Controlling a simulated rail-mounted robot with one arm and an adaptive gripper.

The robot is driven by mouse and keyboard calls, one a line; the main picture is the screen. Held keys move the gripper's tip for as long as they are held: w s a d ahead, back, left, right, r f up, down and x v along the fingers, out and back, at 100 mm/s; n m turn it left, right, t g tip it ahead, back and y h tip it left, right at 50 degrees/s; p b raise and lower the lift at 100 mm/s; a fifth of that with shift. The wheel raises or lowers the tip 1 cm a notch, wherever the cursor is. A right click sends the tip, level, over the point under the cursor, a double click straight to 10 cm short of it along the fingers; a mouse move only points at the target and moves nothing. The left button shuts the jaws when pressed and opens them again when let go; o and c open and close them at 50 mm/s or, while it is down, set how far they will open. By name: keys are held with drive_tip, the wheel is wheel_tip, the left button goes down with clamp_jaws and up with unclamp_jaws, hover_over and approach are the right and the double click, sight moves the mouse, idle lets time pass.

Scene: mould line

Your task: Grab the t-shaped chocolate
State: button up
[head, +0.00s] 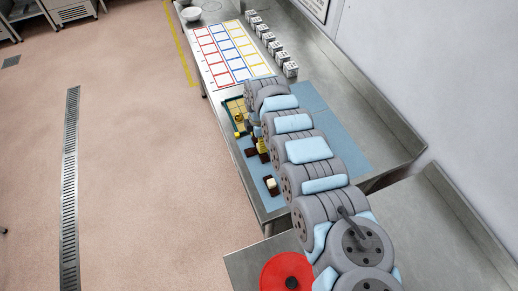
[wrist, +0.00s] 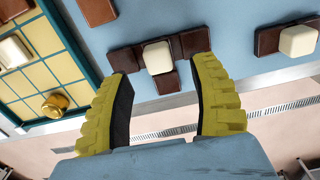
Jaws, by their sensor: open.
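The t-shaped chocolate (wrist: 188,43) is dark brown and lies on the blue mat in the wrist view, with a cream cube (wrist: 158,57) on its middle. Its bar runs left to right and a short stem points toward my gripper. My gripper (wrist: 163,66) has yellow ribbed fingers with dark inner pads. They are spread wide and empty, one near each end of the chocolate. I cannot tell how high they are above it. In the head view my arm hides most of this spot, and I cannot tell which brown piece there is the T.
Another brown piece with a cream cube (wrist: 298,40) lies to the right, and a plain brown piece (wrist: 97,11) at the top. A yellow-gridded tray (wrist: 70,67) with a gold knob piece (wrist: 54,105) is at left. A grid sheet (head: 228,50) and several white blocks (head: 290,69) lie farther along.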

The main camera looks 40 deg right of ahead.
sight(255, 149)
drive_tip(key=shift+f, duration=1.65)
clamp_jaws()
